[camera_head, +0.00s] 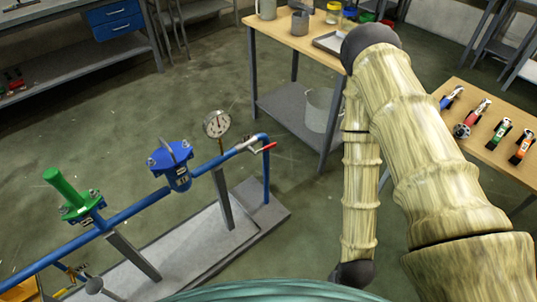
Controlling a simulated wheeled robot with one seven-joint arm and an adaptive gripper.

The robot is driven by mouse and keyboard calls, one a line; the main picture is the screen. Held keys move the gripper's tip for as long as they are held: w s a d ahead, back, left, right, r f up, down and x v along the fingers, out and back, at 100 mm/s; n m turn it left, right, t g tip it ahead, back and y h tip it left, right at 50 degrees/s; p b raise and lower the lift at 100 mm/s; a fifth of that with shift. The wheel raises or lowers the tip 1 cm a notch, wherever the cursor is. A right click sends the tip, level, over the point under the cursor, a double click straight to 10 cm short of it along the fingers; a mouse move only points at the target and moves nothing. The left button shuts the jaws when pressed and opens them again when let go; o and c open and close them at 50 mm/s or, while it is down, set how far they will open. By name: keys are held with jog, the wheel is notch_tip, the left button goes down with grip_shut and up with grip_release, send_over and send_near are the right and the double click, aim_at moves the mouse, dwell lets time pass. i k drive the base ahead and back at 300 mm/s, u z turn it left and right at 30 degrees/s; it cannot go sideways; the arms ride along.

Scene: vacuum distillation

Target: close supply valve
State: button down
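A blue pipe (140,206) runs from the lower left up to the right on a grey stand. A small valve with a red handle (269,147) is near the pipe's right end; the handle points out to the right, along the pipe's line. A green cylindrical fitting (67,186) and a blue capped housing (171,163) sit further left on the pipe. A small yellow fitting with a reddish tip shows low at the left. No label tells which is the supply valve. My arm bends down right of the pipe; its gripper is not visible.
A round gauge (216,124) rises beside the pipe. A wooden table (274,24) with containers stands behind, a bucket (322,110) on its lower shelf. Another table at right holds several coloured tools. Open green floor lies between the stand and my arm.

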aim_at(270, 146)
jog(key=z, duration=0.5)
jog(key=i, duration=1)
jog(key=u, duration=0.45)
